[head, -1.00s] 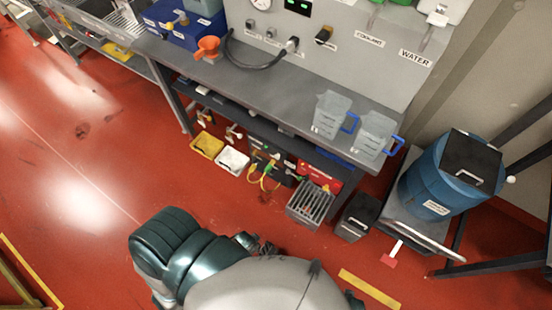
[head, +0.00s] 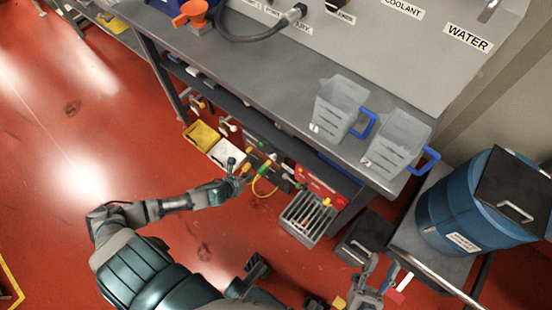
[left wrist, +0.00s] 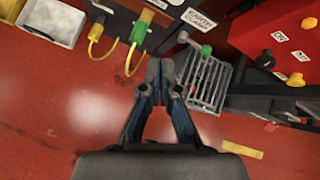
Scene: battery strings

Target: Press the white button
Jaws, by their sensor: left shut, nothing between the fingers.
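My left gripper (head: 244,172) is shut and empty, reaching in front of the lower shelf under the bench. Its closed fingertips (left wrist: 160,68) also show in the left wrist view, below the yellow and green plugs (left wrist: 140,28). A dark unit (left wrist: 165,14) with these plugs and yellow cables is just beyond the fingertips. I cannot tell which part is the white button. My right gripper (head: 380,272) is low at the right, its fingers apart.
A metal rack (head: 308,217) stands right of my left gripper, also in the left wrist view (left wrist: 205,80). Yellow (head: 200,134) and white (head: 228,152) bins are to the left. The bench (head: 260,85) overhangs the shelf. A blue drum (head: 455,208) stands at right. Red floor is open at left.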

